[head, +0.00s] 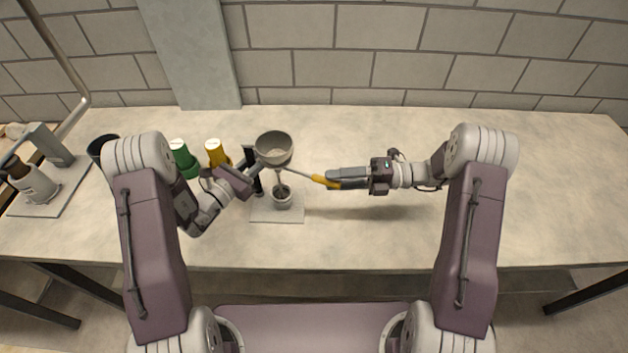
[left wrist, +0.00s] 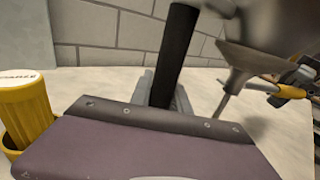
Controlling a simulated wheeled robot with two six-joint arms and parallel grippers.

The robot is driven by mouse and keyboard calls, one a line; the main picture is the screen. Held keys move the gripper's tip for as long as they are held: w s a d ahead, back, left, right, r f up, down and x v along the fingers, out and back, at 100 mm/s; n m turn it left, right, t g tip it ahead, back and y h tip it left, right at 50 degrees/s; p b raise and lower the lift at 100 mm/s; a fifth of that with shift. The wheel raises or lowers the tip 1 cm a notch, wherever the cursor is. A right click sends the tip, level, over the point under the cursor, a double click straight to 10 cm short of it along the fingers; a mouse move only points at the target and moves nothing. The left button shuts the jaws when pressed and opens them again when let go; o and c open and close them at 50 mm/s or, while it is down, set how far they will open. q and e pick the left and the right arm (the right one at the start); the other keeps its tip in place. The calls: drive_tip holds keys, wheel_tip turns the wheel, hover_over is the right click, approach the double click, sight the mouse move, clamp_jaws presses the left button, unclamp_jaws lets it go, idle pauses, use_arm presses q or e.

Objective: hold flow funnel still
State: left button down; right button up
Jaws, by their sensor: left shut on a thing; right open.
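The grey funnel (head: 274,146) stands bowl up above a small cup (head: 282,199) on a pale square plate (head: 262,213). Its bowl and stem also show in the left wrist view (left wrist: 236,88). My left gripper (head: 250,180) is shut on the funnel's black upright handle (left wrist: 174,58), just left of the bowl. The handle's join to the bowl is blurred. My right gripper (head: 335,179) is open, with a yellow-handled tool (head: 320,181) at its fingertips. The tool's thin rod reaches left toward the funnel. I cannot tell whether it touches.
A green-bodied container (head: 184,160) and a yellow one (head: 216,152) stand left of the funnel. A black cup (head: 101,146) and a tray with a bottle (head: 33,183) are farther left. The table (head: 560,185) is clear on the right.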

sight(314, 180)
drive_tip(key=a, duration=0.5)
drive_tip(key=shift+a+f, duration=0.25)
drive_tip(key=shift+a, duration=0.15)
clamp_jaws()
idle(0.9)
